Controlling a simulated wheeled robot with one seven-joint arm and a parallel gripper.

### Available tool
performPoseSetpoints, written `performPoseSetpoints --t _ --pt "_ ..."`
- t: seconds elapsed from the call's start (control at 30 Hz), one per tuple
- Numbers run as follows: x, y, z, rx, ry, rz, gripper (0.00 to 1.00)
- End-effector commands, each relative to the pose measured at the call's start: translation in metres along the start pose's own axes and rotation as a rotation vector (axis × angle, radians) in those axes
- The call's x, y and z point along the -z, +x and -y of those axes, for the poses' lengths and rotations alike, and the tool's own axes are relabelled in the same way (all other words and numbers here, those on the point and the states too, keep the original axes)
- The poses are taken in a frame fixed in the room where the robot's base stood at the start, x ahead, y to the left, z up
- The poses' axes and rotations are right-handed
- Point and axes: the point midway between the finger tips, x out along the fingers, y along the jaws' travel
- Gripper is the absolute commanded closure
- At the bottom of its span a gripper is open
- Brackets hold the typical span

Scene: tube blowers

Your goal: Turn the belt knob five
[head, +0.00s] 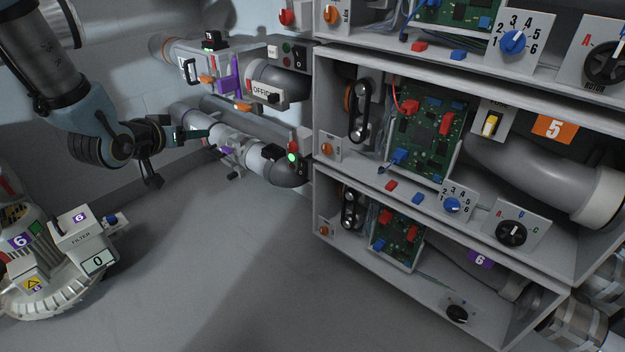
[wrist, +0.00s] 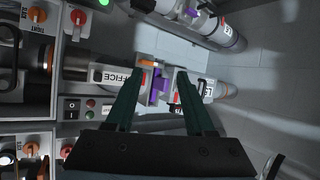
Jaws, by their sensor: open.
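The middle shelf bay carries an orange sign with a 5 (head: 554,128). At its left end is a small white panel with an orange knob (head: 327,149), next to a black belt on pulleys (head: 359,111). The lettering on that panel is too small to read. My gripper (head: 181,156) is open and empty, to the left of the shelf and well apart from the knob. In the wrist view its two dark green fingers (wrist: 161,76) are spread, with pipes beyond them. Several orange knobs show at the left of that view; I cannot tell which belongs to bay five.
Pipes with a white OFFICE label (head: 264,92) and a purple clamp (head: 229,76) run along the wall between my gripper and the shelf. A lower pipe has a green light (head: 292,157). A white filter machine (head: 75,240) stands at left. The floor between is clear.

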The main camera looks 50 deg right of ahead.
Motion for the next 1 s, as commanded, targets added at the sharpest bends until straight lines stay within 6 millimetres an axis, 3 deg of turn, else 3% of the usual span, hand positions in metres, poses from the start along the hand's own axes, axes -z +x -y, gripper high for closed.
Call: performPoseSetpoints --t 0.03,0.13,0.3,0.4,0.5,0.67,1.0 --pt "-0.027 0.027 -0.027 -0.071 0.014 -0.042 0.46" --pt "-0.047 0.054 -0.078 -0.205 0.026 -0.135 0.46" --pt "-0.078 0.078 -0.155 -0.414 0.018 -0.267 0.46" --pt "-0.090 0.081 -0.185 -0.500 0.005 -0.317 0.46" --pt "-0.095 0.081 -0.202 -0.552 -0.006 -0.347 0.46" --pt "-0.093 0.084 -0.213 -0.576 -0.010 -0.363 0.46" --pt "-0.075 0.128 -0.242 -0.575 -0.009 -0.363 0.46"
